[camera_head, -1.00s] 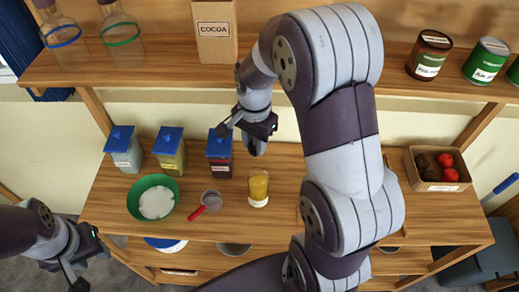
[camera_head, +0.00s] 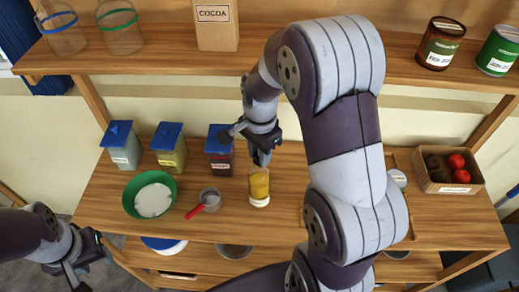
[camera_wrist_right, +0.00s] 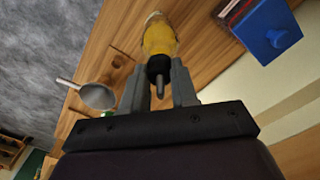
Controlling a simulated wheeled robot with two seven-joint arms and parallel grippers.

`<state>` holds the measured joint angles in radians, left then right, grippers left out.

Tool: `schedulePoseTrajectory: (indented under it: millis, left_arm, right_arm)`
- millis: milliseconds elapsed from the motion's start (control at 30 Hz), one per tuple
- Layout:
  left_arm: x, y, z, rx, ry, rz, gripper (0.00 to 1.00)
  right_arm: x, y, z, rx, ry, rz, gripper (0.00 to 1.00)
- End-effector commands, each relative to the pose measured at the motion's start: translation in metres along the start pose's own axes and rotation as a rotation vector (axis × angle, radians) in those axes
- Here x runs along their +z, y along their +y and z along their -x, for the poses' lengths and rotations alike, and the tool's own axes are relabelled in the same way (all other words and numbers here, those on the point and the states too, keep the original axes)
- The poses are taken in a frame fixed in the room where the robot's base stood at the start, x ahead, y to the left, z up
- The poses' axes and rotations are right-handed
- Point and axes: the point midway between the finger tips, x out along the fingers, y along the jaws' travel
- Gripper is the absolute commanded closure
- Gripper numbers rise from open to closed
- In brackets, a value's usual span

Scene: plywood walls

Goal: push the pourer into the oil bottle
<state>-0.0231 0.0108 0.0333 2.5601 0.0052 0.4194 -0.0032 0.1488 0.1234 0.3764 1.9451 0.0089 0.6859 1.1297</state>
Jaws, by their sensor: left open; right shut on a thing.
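The oil bottle (camera_head: 259,186), with yellow contents and a white label low down, stands upright on the wooden table. It also shows in the right wrist view (camera_wrist_right: 160,37). My right gripper (camera_head: 262,160) is directly above the bottle, shut on the pourer (camera_wrist_right: 158,66), which has a black body and a grey spout. In the wrist view the pourer lines up with the bottle's top; I cannot tell how deep it sits in the neck. The pourer is hidden in the head view. My left gripper (camera_head: 82,268) is open and empty, off the table's left front.
Blue-lidded containers (camera_head: 167,143) stand behind and left of the bottle. A green bowl (camera_head: 129,198) and a red-handled cup (camera_head: 210,198) are left of it. A box with red produce (camera_head: 440,186) is at the right. An upper shelf holds a cocoa box (camera_head: 216,24).

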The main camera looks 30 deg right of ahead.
Motion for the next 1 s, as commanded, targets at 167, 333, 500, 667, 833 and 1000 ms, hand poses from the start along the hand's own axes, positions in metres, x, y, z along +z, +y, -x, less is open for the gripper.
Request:
schedulePoseTrajectory:
  millis: [167, 333, 500, 667, 833, 1000]
  left_arm:
    - [-0.0002, 0.0, 0.0007, 0.0, 0.0, 0.0, 0.57]
    - [-0.0001, 0.0, 0.0007, 0.0, 0.0, 0.0, 0.57]
    - [-0.0003, 0.0, 0.0018, 0.0, 0.0, 0.0, 0.57]
    - [-0.0007, 0.0, 0.0052, 0.0, 0.0, 0.0, 0.57]
    - [-0.0006, 0.0, 0.0046, 0.0, 0.0, 0.0, 0.57]
    - [-0.0006, 0.0, 0.0046, 0.0, 0.0, 0.0, 0.57]
  right_arm:
    - [0.0, -0.0001, 0.0007, 0.0, 0.0, 0.0, 1.0]
    - [0.0, -0.0001, 0.0008, 0.0, 0.0, 0.0, 1.0]
    - [0.0, -0.0001, 0.0014, 0.0, 0.0, 0.0, 1.0]
    - [0.0003, -0.0003, 0.0024, 0.0, 0.0, 0.0, 1.0]
    - [0.0003, -0.0004, 0.0014, 0.0, 0.0, 0.0, 1.0]
    - [0.0003, -0.0003, 0.0014, 0.0, 0.0, 0.0, 1.0]
